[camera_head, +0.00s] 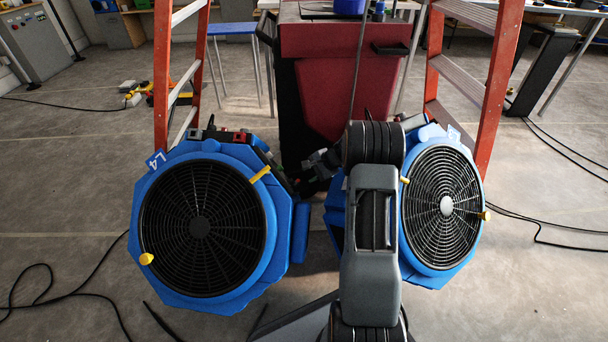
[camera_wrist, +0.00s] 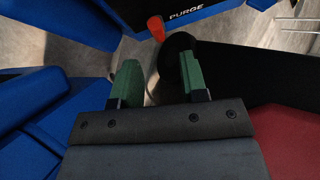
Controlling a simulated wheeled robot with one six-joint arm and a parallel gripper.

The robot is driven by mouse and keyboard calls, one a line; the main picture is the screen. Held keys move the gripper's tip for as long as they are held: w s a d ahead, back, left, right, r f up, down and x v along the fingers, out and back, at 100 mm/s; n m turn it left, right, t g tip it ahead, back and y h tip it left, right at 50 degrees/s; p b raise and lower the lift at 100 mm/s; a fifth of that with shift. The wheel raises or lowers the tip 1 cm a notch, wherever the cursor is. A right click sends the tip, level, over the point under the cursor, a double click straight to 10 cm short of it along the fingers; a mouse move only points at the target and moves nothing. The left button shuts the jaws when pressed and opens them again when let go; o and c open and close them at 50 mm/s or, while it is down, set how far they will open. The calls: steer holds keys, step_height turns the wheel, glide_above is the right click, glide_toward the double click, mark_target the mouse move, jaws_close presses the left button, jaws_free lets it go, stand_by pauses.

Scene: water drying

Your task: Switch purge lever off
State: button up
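The purge lever (camera_wrist: 157,28) is a small orange-red handle at the top middle of the wrist view. It sits by the white word PURGE on a dark panel (camera_wrist: 195,15) with blue housing. My gripper (camera_wrist: 160,75) has two green-padded fingers, spread apart with nothing between them. The lever is beyond the fingertips, apart from them. In the head view my gripper (camera_head: 318,160) is between the two blue fan units, partly hidden by my arm. I cannot make out the lever in the head view.
A left blue fan (camera_head: 165,275) marked L4 and a right blue fan (camera_head: 430,270) flank my arm. A dark red cabinet (camera_head: 340,85) stands behind. Orange ladders (camera_head: 163,75) and (camera_head: 500,80) rise on both sides. Black cables (camera_head: 75,297) lie on the floor.

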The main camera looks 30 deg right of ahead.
steer(key=p+v, duration=0.2)
steer(key=v, duration=0.6)
steer(key=shift+p, duration=0.3)
steer(key=s+a+r+n+g+h+p, duration=0.1)
steer(key=s+a+r+n+p, duration=0.15)
steer(key=a+r+p, duration=0.5)
steer(key=s+a+r+n+g+p, duration=0.1)
steer(key=s+a+r+n+p, duration=0.2)
steer(key=r, duration=0.8)
steer(key=s+a+r+n+h+p, duration=0.1)
steer(key=s+a+r+p, duration=0.15)
steer(key=r+p, duration=0.55)
steer(key=s+a+r+n+h+p, duration=0.1)
steer(key=s+a+r+n+p, duration=0.3)
steer(key=s+r+p, duration=0.4)
steer(key=s+a+r+n+h+p, duration=0.2)
steer(key=s+r+p, duration=0.6)
steer(key=r, duration=0.8)
steer(key=shift+a+n+h+p, duration=0.3)
steer(key=shift+a+n+p, duration=0.65)
steer(key=shift+n+p, duration=0.2)
steer(key=shift+s, duration=0.15)
